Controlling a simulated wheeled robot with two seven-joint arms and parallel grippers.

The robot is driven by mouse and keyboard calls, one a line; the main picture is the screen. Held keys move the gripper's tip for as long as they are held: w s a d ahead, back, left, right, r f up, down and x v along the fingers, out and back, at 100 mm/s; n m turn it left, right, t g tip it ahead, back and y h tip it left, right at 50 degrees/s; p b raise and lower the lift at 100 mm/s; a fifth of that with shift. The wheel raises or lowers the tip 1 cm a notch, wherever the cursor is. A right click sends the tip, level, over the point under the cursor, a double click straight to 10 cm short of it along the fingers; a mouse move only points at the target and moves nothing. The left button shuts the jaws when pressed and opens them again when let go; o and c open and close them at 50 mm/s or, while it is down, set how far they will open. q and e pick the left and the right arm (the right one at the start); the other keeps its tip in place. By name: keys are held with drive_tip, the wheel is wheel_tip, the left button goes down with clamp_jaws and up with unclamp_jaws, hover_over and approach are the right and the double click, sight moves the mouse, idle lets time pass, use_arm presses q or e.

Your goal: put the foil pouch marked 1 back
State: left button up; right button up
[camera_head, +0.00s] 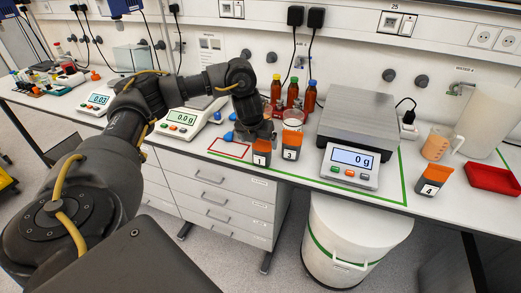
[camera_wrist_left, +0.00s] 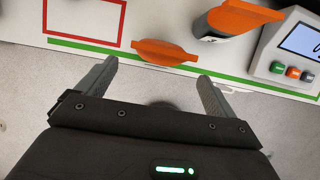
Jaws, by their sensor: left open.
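The foil pouch marked 1 (camera_head: 261,156) has an orange top and a dark front with a white 1. It stands near the front edge of the bench, just right of a red outlined rectangle (camera_head: 247,155). My left gripper (camera_head: 256,138) is close behind and above it, open and empty. In the left wrist view, the pouch's orange top (camera_wrist_left: 165,50) lies just beyond the gap between the open fingertips (camera_wrist_left: 157,72). The red outline (camera_wrist_left: 120,22) is to its upper left there. My right gripper is not in view.
Pouch 3 (camera_head: 291,147) stands close to the right of pouch 1. Pouch 4 (camera_head: 433,180) is farther right, beside a red tray (camera_head: 492,179). A large scale (camera_head: 352,163) reads 0 g. Brown bottles (camera_head: 292,95) stand behind. Green tape (camera_head: 318,182) runs along the bench front.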

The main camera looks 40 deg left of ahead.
sight(261, 149)
use_arm(q)
drive_tip(key=b+x, duration=0.2)
drive_tip(key=x, duration=0.5)
drive_tip(key=shift+w+f, duration=0.1)
drive_tip(key=shift+f, duration=0.15)
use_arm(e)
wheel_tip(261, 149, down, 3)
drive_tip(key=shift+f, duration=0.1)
use_arm(q)
drive_tip(key=shift+c, duration=0.3)
